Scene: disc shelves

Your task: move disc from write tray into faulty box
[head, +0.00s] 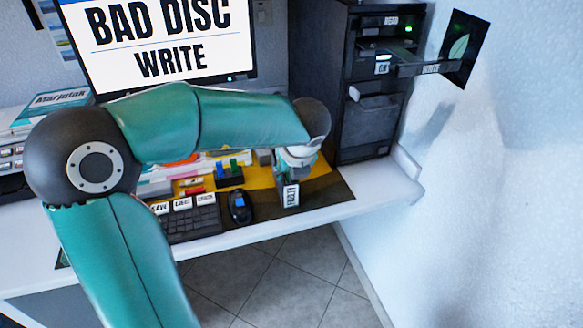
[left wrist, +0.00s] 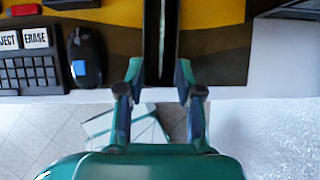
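The faulty box (head: 290,196), a narrow box with a FAULTY label, stands near the desk's front edge. My left gripper (head: 298,155) is right above it. In the left wrist view the left gripper (left wrist: 160,78) has its fingers apart, on either side of the box's dark narrow opening (left wrist: 161,40). The write tray (head: 430,68), labelled WRITE, sticks out of the dark drive tower (head: 375,80). No disc is clearly visible on it. My right gripper is not in view.
The monitor (head: 165,40) reads BAD DISC WRITE. A keypad (head: 190,222) and a mouse (head: 240,206) lie left of the box. A white wall (head: 510,150) bounds the right side. Tiled floor (head: 275,280) is clear in front of the desk.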

